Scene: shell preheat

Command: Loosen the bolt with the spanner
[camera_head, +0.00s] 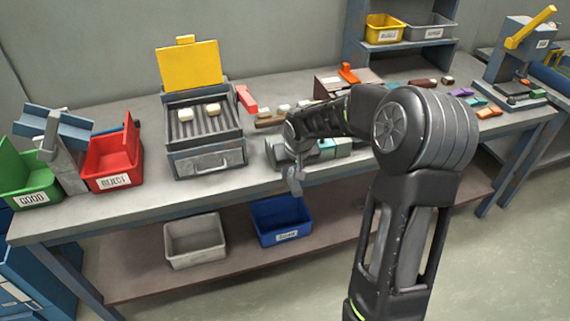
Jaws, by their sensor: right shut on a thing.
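My right arm comes in from the right and reaches over the front edge of the workbench. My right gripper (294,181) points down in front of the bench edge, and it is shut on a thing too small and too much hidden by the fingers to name. I cannot make out a spanner or a bolt for sure. My left gripper is not in view.
The workbench (130,215) carries a grill-like heater (205,155) with a raised yellow lid and pale blocks, a red bin (112,160) and a green bin (30,180) at left. A press (515,65) stands at right. A blue bin (281,222) and grey bin (194,241) sit on the lower shelf.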

